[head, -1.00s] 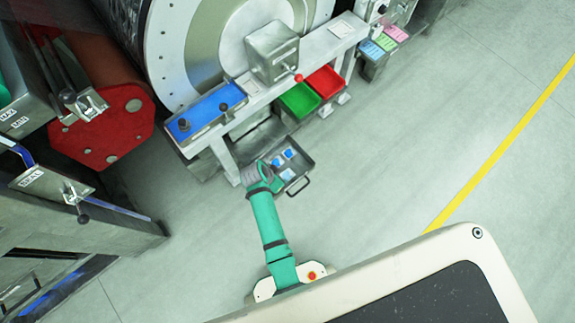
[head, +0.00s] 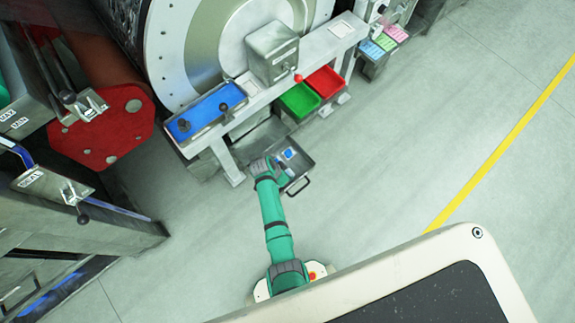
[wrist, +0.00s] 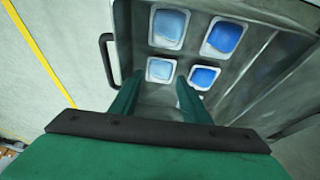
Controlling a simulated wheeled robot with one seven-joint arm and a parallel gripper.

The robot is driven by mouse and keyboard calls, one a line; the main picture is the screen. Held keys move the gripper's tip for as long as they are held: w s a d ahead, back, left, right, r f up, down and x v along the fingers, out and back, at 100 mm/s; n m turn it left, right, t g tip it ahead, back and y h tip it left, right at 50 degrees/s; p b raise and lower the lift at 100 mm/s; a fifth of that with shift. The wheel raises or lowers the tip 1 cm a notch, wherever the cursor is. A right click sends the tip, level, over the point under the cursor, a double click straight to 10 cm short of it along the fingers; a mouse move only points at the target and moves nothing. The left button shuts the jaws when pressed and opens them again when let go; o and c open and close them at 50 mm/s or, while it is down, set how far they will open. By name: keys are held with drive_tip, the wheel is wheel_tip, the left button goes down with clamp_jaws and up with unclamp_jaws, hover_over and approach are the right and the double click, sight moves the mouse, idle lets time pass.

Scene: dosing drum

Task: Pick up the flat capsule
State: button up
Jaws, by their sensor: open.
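Several blue capsules in white square cups lie in a grey metal tray (wrist: 262,75); the tray also shows in the head view (head: 306,163). In the wrist view there is a pale blue capsule (wrist: 169,25), a darker one (wrist: 222,37), a nearer pale one (wrist: 160,70) and a nearer dark one (wrist: 204,77). I cannot tell which is the flat one. My gripper (wrist: 158,86) is open, its two green fingers pointing into the tray around the nearer pale capsule in the picture. A small whitish item by the right finger is mostly hidden. I see no contact.
The tray has a dark handle (wrist: 107,58) on its outer side. A bench with a blue tray (head: 206,111), a green bin (head: 300,101) and a red bin (head: 325,82) stands behind it. Floor to the right is clear, with a yellow line (head: 500,165).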

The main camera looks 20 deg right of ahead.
drive_tip(key=shift+x, duration=1)
drive_tip(key=shift+s, duration=0.15)
drive_tip(key=c, duration=0.4)
drive_tip(key=shift+o, duration=0.2)
drive_tip(key=shift+r, duration=0.15)
